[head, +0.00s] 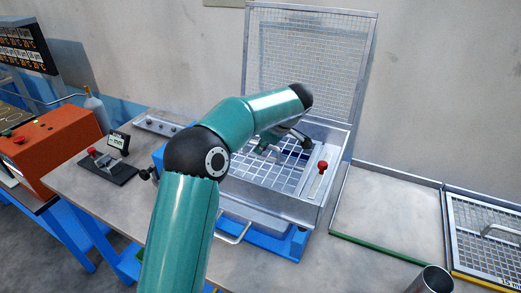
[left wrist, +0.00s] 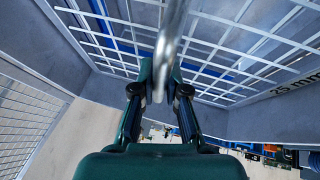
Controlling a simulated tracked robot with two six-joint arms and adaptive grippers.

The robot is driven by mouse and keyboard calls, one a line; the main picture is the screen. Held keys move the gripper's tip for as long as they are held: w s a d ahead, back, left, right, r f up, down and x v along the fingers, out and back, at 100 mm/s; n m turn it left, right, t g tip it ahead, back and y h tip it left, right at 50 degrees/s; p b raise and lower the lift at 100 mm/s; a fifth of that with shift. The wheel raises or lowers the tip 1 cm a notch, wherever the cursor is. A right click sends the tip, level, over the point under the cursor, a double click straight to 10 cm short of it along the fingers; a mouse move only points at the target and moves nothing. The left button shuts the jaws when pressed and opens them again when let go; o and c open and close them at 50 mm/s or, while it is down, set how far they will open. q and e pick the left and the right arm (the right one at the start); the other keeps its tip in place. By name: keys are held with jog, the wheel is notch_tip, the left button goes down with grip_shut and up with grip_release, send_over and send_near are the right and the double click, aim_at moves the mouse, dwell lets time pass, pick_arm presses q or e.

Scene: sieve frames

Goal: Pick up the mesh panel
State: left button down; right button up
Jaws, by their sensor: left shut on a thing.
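The mesh panel (head: 252,181), a coarse pale metal grid, lies inside the metal sieve box (head: 291,207) in the middle of the head view. In the left wrist view the panel (left wrist: 112,40) fills the top, with a "25 mm" mark at its right side. My left gripper (head: 283,143) reaches down into the box from above. In the left wrist view its fingers (left wrist: 160,92) are closed around the panel's round metal handle (left wrist: 172,38). My arm hides part of the panel and box. I cannot tell if the panel is lifted.
The box's mesh lid (head: 312,55) stands open against the wall. A red knob (head: 323,166) sits on the box's right side. A green-edged tray (head: 385,210) and another mesh frame (head: 490,240) marked "15 mm" lie to the right.

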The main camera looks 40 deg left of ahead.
pick_arm(q)
notch_tip(320, 180, up, 10)
jog(key=shift+r+p, duration=0.2)
jog(key=shift+p, duration=0.5)
notch_tip(320, 180, up, 10)
jog(key=p, duration=0.5)
jog(key=shift+f, duration=0.2)
